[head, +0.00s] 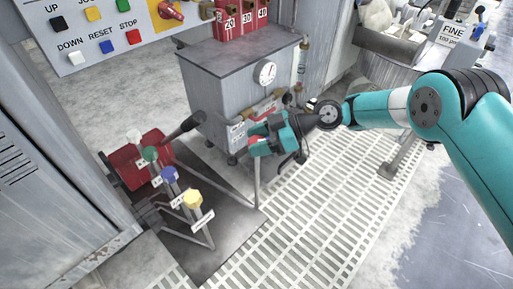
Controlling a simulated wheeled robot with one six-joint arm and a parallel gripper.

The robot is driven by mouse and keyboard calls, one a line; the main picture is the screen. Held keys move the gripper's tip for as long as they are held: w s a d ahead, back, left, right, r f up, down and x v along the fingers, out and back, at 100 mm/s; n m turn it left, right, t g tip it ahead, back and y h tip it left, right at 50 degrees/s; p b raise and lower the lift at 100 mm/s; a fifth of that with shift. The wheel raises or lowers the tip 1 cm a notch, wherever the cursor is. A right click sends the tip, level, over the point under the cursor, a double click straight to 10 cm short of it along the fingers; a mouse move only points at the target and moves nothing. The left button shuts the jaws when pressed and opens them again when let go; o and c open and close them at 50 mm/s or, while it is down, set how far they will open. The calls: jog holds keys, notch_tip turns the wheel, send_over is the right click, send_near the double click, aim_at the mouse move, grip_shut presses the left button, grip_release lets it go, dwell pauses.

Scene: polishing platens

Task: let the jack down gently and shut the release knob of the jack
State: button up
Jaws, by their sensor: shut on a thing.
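My gripper (257,139) is at the lower front right of this unit, reaching in from the right. Whether the jack is raised or lowered cannot be told.
Left of the unit, a red box (124,164) has a dark-gripped handle (183,127). Stalks with white, green, blue and yellow knobs (192,199) stand before it. A button panel (105,28) is at upper left.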

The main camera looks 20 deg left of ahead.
jog(key=shift+w+n+g+b, duration=0.15)
jog(key=shift+n+g+b, duration=0.15)
jog(key=shift+b, duration=0.05)
dwell(0.3)
jog(key=o, duration=0.9)
